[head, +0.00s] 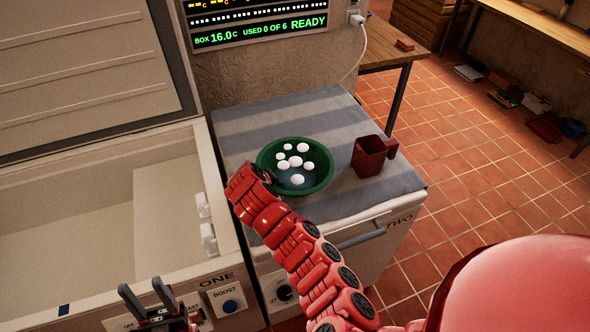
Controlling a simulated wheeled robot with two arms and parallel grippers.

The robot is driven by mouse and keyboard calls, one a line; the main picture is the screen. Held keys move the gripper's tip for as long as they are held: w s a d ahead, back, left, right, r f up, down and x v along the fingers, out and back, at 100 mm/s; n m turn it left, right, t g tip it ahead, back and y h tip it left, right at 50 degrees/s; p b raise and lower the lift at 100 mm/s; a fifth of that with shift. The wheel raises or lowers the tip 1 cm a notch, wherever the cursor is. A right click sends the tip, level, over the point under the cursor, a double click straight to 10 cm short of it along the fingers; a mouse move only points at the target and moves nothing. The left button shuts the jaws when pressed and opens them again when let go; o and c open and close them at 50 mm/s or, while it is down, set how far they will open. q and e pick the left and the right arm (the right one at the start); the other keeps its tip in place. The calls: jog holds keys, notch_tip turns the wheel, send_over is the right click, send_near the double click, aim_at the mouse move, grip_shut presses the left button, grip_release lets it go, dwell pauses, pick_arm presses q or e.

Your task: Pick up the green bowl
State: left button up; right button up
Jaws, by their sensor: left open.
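The green bowl (322,172) sits upright on the striped cloth in the head view, with several round white things in it. My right gripper (264,174) is at the bowl's left rim. Its fingers are mostly hidden behind its own red wrist, so I cannot tell whether they grip the rim. My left gripper (144,289) is open and empty at the bottom left, in front of the open chest and well away from the bowl.
A dark red mug (369,157) stands close to the right of the bowl. The striped cloth (285,112) covers the cabinet marked TWO. The open chest (85,205) marked ONE lies to the left. A display (255,20) hangs behind.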

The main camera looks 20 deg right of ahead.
jog(key=shift+w+d+f, duration=0.15)
jog(key=shift+w+f, duration=0.05)
jog(key=shift+f, duration=0.2)
grip_shut()
dwell(1.3)
